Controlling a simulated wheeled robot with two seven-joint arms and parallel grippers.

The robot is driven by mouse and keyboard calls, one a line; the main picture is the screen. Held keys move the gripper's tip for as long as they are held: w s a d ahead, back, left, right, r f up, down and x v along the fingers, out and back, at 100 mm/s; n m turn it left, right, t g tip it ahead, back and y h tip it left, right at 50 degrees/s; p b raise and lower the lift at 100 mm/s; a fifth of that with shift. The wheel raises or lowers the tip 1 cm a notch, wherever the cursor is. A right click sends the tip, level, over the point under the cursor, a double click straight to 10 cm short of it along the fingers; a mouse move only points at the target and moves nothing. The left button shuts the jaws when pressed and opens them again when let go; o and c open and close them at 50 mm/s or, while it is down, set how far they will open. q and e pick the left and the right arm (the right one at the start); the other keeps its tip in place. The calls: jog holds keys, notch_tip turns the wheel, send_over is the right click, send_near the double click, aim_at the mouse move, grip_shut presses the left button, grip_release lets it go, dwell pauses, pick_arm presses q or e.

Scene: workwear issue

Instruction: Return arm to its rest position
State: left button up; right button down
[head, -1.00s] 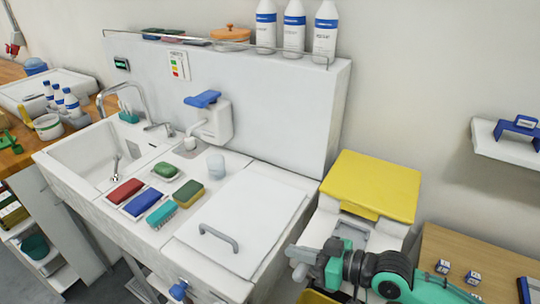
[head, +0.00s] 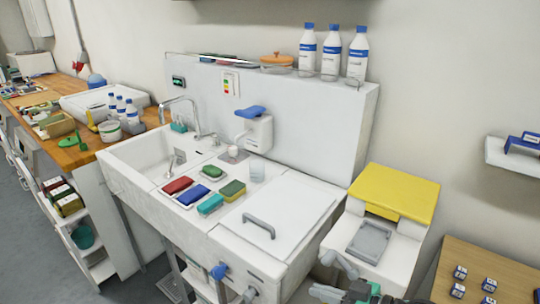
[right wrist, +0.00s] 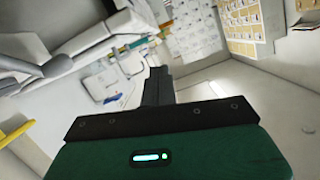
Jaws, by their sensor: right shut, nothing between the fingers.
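My right gripper (head: 335,281) shows at the bottom edge of the head view, in front of the white unit with the yellow lid, with its grey end and a bit of green arm in sight. In the right wrist view its dark fingers (right wrist: 157,85) are together, with nothing held. The rest of the right arm is cut off by the frame. My left gripper is not in view.
A white sink unit (head: 285,200) with coloured sponges and a handled cover stands left of the gripper. The yellow-lidded unit (head: 395,193) is just behind it. A wooden table (head: 500,275) with small boxes is at right. Bottles (head: 331,55) stand on the ledge.

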jog(key=s+f+m+h, duration=0.1)
jog(key=s+f+h, duration=0.4)
jog(key=f, duration=0.3)
jog(key=s+d+f+m+g+h, duration=0.5)
jog(key=s+d+f+m+h, duration=0.15)
jog(key=s+d+f, duration=0.5)
notch_tip(320, 180, down, 28)
jog(key=s+n+g, duration=0.1)
jog(key=s, duration=0.1)
jog(key=s+d+f, duration=0.2)
jog(key=s+f, duration=0.7)
jog(key=f, duration=0.1)
jog(key=s+d+f+g+h, duration=0.1)
jog(key=s+f, duration=0.9)
jog(key=shift+d+f, duration=0.15)
jog(key=shift+d, duration=0.25)
jog(key=shift+n, duration=0.35)
